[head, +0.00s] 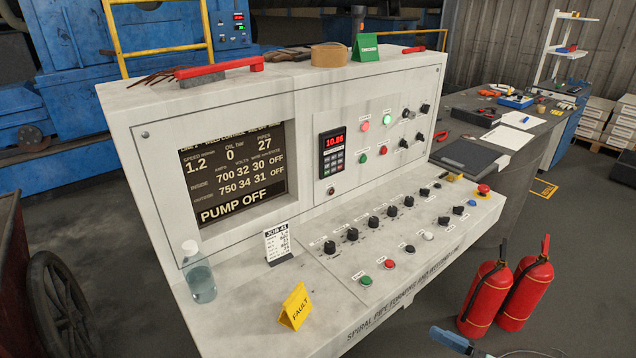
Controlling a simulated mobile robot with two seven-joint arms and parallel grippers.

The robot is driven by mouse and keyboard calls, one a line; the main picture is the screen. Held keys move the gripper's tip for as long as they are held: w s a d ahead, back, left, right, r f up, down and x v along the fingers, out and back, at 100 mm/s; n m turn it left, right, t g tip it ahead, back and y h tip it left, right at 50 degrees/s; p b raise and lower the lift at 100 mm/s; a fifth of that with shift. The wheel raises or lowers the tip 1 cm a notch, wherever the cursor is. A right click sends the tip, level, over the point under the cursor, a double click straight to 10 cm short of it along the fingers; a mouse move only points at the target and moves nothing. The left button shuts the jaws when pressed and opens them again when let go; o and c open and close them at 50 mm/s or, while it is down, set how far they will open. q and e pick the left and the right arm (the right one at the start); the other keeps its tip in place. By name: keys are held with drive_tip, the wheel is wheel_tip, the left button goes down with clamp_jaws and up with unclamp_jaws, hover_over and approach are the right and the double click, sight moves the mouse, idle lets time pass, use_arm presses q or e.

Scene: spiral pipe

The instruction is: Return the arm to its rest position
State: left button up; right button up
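Neither of my grippers can be made out in the head view, and no arm of mine is clearly visible. The light grey control console (120,120) fills the middle of the view. Its screen (235,170) reads "PUMP OFF" with oil at 0 bar. A small red display (333,141) reads about 10.86. Rows of black knobs, coloured buttons and a red emergency stop (483,190) sit on its panels.
On the console's ledge are a clear bottle (200,281), a job card (277,244) and a yellow FAULT sign (295,306). Two red fire extinguishers (487,298) (526,293) stand at right. A blue-grey object (452,340), unclear, lies near the bottom edge. A workbench (470,125) stands behind.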

drive_tip(key=w+a+f+m+t+h+p, duration=0.1)
drive_tip(key=w+f+m+h+p, duration=0.15)
drive_tip(key=f+m, duration=0.2)
drive_tip(key=w+f+m+t+h+p, duration=0.1)
drive_tip(key=w+f+m+t+h, duration=0.1)
drive_tip(key=w+f+m+h, duration=0.3)
drive_tip(key=s+a+f+m+g+h+p, duration=0.25)
drive_tip(key=s+f, duration=0.25)
drive_tip(key=f, duration=0.6)
drive_tip(key=s+a+f+m+g+p, duration=0.1)
drive_tip(key=s+a+f+g, duration=0.1)
drive_tip(key=s, duration=0.5)
drive_tip(key=s+a+f+g+h+p, duration=0.1)
drive_tip(key=s+a+f+g, duration=0.1)
drive_tip(key=s+f+g, duration=0.3)
drive_tip(key=s+a+f+m+g+p, duration=0.1)
drive_tip(key=s+g, duration=0.4)
drive_tip(key=s, duration=0.6)
wheel_tip(320, 180, down, 3)
drive_tip(key=shift+s+a+r+m+p, duration=0.2)
drive_tip(key=shift+a+m+p, duration=0.1)
drive_tip(key=shift+a, duration=0.55)
